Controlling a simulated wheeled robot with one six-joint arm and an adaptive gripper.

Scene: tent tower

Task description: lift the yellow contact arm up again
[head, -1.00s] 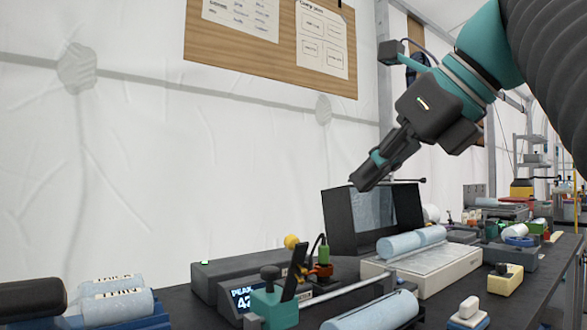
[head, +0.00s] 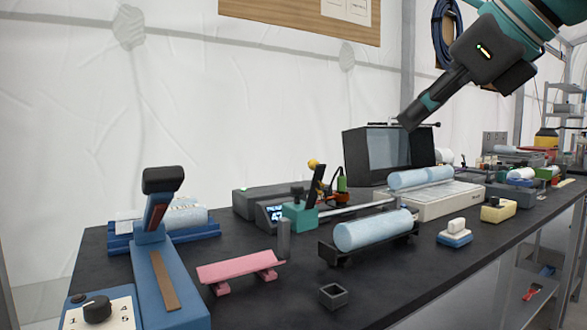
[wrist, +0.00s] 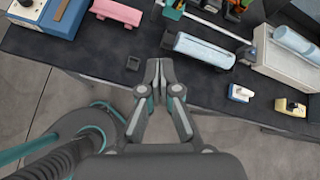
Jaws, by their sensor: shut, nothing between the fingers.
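A round yellow knob (head: 313,164) shows in the head view above the back of a dark bench device with a small lit display (head: 275,213). I take it to be part of the yellow contact arm. The rest of that arm is hard to make out among a black upright lever (head: 318,184) and orange and green parts. My gripper (head: 408,122) is shut and empty, in the air to the right of the knob, apart from it. The wrist view shows its closed fingertips (wrist: 160,70) pointing toward the bench's front edge.
A pale blue roll (head: 374,230) lies on a black cradle in front of the device. A dark open-fronted box (head: 352,160) stands behind. A blue lever press (head: 166,280) and a pink bar (head: 240,267) stand at left. Bare bench surrounds a small square cup (head: 333,295).

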